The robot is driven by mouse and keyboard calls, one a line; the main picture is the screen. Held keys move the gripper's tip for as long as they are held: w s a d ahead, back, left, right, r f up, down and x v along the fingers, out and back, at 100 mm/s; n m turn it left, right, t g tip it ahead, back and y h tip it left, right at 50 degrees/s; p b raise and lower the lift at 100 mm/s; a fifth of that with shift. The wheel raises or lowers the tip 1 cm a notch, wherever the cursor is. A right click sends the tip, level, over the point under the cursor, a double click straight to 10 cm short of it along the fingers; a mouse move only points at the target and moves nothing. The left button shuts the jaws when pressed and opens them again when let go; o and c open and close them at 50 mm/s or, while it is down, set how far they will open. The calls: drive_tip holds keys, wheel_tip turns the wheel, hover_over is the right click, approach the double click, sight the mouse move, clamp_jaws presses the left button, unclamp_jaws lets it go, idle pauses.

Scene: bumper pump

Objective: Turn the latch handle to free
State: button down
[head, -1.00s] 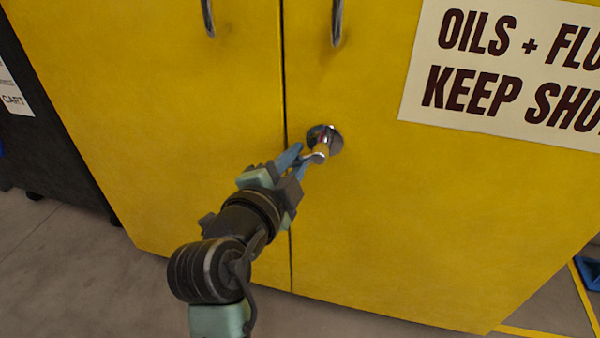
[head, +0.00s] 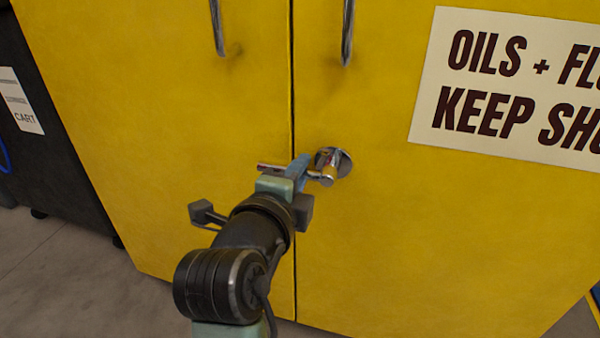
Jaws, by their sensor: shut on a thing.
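The latch handle (head: 327,177) is a small chrome lever on a round metal plate (head: 343,162) on the right yellow door, just right of the seam. Its bar points left across the seam, roughly level, and its end (head: 265,167) shows beyond the fingers. My gripper (head: 301,171) is at the lever, with blue fingertips shut on its bar. The gripper body hides part of the bar and of the left door behind it.
The yellow cabinet has two doors (head: 420,230) with long vertical pull handles (head: 347,35) above the latch. A cream sign (head: 510,85) is on the right door. A dark cart (head: 60,140) stands at the left. Grey floor (head: 70,265) shows below.

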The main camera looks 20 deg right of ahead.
drive_tip(key=c, duration=0.8)
unclamp_jaws()
drive_tip(key=p+v, duration=0.4)
drive_tip(key=v, duration=0.9)
drive_tip(key=shift+p, duration=0.4)
